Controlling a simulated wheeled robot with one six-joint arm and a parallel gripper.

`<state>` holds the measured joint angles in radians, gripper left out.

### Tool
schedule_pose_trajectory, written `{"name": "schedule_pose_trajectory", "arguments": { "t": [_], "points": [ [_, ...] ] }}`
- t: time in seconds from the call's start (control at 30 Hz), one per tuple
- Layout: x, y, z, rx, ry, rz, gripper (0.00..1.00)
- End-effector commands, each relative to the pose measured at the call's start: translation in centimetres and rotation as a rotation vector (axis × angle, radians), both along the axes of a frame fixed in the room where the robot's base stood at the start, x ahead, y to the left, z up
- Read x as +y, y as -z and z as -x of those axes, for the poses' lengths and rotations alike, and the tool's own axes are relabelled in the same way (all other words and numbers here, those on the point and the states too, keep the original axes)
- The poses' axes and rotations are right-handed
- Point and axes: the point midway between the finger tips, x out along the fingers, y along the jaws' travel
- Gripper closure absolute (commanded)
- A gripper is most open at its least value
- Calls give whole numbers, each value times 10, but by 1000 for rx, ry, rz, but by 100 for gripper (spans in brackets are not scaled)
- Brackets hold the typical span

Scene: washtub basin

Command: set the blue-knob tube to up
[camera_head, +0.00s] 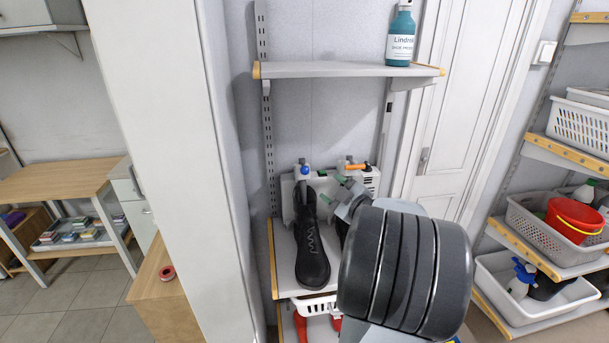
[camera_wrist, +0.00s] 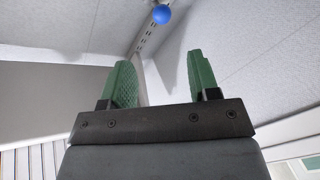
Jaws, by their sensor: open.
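The blue knob (camera_head: 304,170) sits near the top of a short pale tube on a white dryer unit (camera_head: 287,190) on the middle shelf. A black boot (camera_head: 313,255) stands upright just below it, and the lower part of that tube is hidden. The blue knob (camera_wrist: 161,14) also shows at the top of the wrist view, beyond the gap between my fingers. My gripper (camera_head: 333,189) is open and empty, right of the knob and apart from it. Its green fingers (camera_wrist: 160,75) stand wide apart in the wrist view.
An orange knob (camera_head: 358,166) is on the dryer unit, right of the blue one and close to my gripper. A shelf (camera_head: 330,70) with a teal bottle (camera_head: 401,35) is above. A white wall panel (camera_head: 165,120) stands left. Baskets fill the right rack.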

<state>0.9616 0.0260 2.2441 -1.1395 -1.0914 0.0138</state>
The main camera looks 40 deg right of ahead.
Motion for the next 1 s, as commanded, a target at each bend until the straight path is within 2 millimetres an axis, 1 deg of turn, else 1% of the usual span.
{"name": "schedule_pose_trajectory", "arguments": {
  "t": [0.07, 0.17, 0.27, 0.5, 0.7, 0.83, 1.0],
  "points": [
    [-1, 2, -1, -8, -20, 2, 44],
    [-1, 2, -11, -12, -34, 2, 44],
    [1, 2, -28, -13, -37, 2, 44],
    [1, 1, -75, -12, -35, 2, 44],
    [1, 1, -107, -12, -33, 2, 44],
    [0, 1, -121, -12, -32, 4, 44],
    [0, 2, -131, -13, -30, 3, 44]
  ]
}}
